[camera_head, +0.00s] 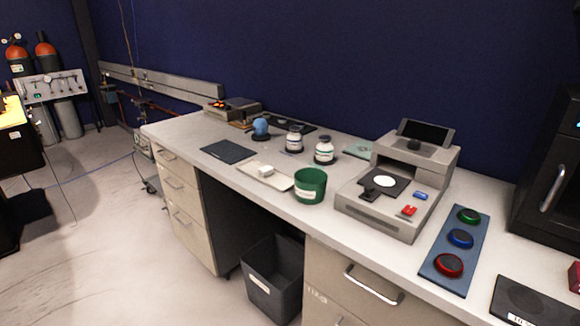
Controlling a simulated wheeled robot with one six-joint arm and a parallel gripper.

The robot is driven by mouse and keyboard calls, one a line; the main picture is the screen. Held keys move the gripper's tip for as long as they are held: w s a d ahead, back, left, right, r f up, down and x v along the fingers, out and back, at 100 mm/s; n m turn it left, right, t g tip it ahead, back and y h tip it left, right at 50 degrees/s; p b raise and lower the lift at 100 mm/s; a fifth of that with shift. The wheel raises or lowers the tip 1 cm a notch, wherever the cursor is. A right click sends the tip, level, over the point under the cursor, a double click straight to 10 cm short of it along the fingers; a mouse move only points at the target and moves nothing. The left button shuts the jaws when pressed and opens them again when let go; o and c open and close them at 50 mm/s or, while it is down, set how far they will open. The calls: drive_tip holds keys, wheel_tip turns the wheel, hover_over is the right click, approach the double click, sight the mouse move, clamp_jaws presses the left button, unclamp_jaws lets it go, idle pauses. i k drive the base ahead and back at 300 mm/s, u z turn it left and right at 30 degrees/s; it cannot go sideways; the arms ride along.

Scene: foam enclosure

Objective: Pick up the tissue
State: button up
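A small white block-like item (265,170), perhaps the tissue, lies on a pale flat tray (277,181) near the front edge of the lab counter. It is too small to be sure what it is. No other tissue is clear to me. My gripper and arm are not in view.
The counter (196,128) also holds a dark mat (227,151), a green cup (310,186), two white bottles (324,151), a blue round item (260,127), a machine (403,184) and a three-button panel (455,250). A dark bin (272,278) stands below.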

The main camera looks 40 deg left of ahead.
sight(266, 172)
drive_tip(key=u, duration=1.9)
